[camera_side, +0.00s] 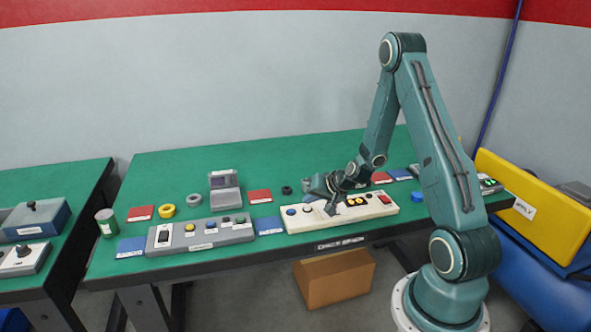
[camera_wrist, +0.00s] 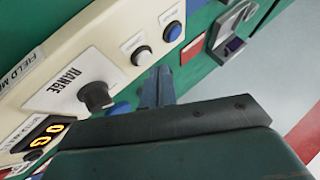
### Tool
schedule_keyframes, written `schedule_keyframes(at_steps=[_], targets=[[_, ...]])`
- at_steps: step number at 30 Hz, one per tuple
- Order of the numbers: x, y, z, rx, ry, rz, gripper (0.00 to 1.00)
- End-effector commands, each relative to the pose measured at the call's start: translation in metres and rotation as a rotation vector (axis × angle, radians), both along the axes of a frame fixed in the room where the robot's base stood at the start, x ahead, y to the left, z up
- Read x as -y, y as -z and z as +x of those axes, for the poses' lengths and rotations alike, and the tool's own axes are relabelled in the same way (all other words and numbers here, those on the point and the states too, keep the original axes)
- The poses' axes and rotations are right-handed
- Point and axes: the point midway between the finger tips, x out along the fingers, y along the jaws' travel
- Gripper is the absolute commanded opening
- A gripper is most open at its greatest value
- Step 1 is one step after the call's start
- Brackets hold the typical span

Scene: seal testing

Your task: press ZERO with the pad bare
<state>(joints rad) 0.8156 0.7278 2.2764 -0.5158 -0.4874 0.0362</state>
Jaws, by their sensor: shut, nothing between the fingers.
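A cream panel (camera_side: 340,212) with a row of controls lies along the bench front; it also shows in the wrist view (camera_wrist: 65,50). In the wrist view it has a RANGE knob (camera_wrist: 95,96), a lit orange display (camera_wrist: 45,133), a pale button (camera_wrist: 141,55) and a blue button (camera_wrist: 172,31). The button labels are too small to read, so I cannot tell which is ZERO. My gripper (camera_side: 318,190) is shut and empty, close over the panel's back edge; its fingers (camera_wrist: 158,80) show beside the pale button. Contact cannot be told. I cannot single out the pad.
A grey device (camera_side: 224,200) with a small screen stands behind a grey control panel (camera_side: 200,237) to the left. Red cards (camera_side: 260,196) and blue cards (camera_side: 269,226) lie around. A yellow ring (camera_side: 166,211) and a green can (camera_side: 105,222) are farther left.

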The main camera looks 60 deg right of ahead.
Motion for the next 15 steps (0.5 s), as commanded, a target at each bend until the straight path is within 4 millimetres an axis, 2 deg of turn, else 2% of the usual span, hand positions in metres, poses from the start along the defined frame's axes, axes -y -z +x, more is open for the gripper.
schedule_keyframes(at_steps=[8,15], targets=[[0.0,-0.001,0.0,0.001,0.001,-0.001,0.0],[0.0,-0.013,0.001,0.003,-0.001,-0.002,0.0]])
